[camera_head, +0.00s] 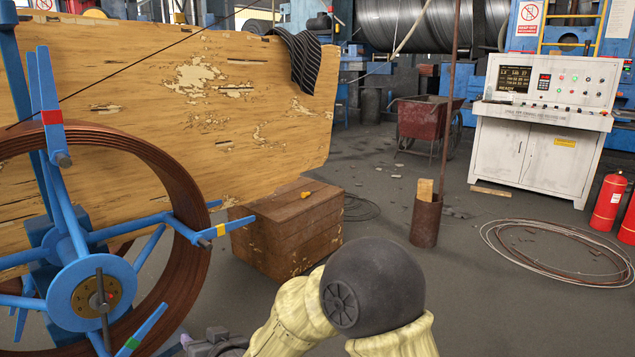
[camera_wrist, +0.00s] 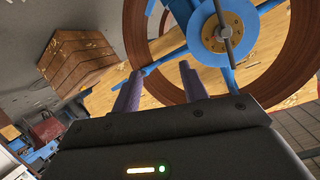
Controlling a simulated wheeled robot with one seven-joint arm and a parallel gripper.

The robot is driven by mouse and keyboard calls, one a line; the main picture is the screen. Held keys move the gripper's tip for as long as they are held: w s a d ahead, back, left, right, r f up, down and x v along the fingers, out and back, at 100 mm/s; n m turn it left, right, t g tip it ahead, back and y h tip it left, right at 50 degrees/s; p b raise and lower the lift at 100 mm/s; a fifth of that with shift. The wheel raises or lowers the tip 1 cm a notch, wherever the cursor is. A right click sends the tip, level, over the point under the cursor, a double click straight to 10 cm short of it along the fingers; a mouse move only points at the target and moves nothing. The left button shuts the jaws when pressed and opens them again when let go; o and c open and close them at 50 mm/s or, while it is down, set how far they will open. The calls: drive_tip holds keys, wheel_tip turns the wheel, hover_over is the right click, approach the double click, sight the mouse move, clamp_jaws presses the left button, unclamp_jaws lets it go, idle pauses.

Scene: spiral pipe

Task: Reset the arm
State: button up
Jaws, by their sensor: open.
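My arm, in pale yellow sleeves with a dark round joint, rises at the bottom middle of the head view. My gripper (camera_wrist: 160,82) shows in the wrist view with its two purple-grey fingers apart and nothing between them. In the head view only a small grey part of its end shows at the bottom edge, left of the sleeves. Beyond the fingers is a blue spoked reel (camera_wrist: 222,32) with a brown coil around it. The reel (camera_head: 90,290) fills the left of the head view. I cannot tell the exact gap between fingers and reel.
A worn wooden panel (camera_head: 150,100) stands behind the reel. A wooden crate (camera_head: 290,235) stands right of the reel. A rusty tube (camera_head: 426,222), wire coil (camera_head: 555,252), red extinguishers (camera_head: 608,203), white console (camera_head: 545,130) and red cart (camera_head: 425,120) stand further right. Floor between them is mostly open.

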drive_tip(key=s+d+m+g+h+p, duration=0.25)
drive_tip(key=d+h, duration=0.45)
drive_tip(key=d, duration=1.9)
drive_tip(key=s+d+r+m+g+h+p, duration=0.25)
drive_tip(key=s+d+g, duration=0.25)
drive_tip(key=s+d, duration=0.85)
wheel_tip(320, 180, up, 38)
drive_tip(key=w+p, duration=0.2)
drive_tip(key=p, duration=3.5)
drive_tip(key=shift+d+f+p, duration=0.2)
drive_tip(key=shift+d+p, duration=0.15)
drive_tip(key=shift+d, duration=0.05)
drive_tip(key=shift+c, duration=0.8)
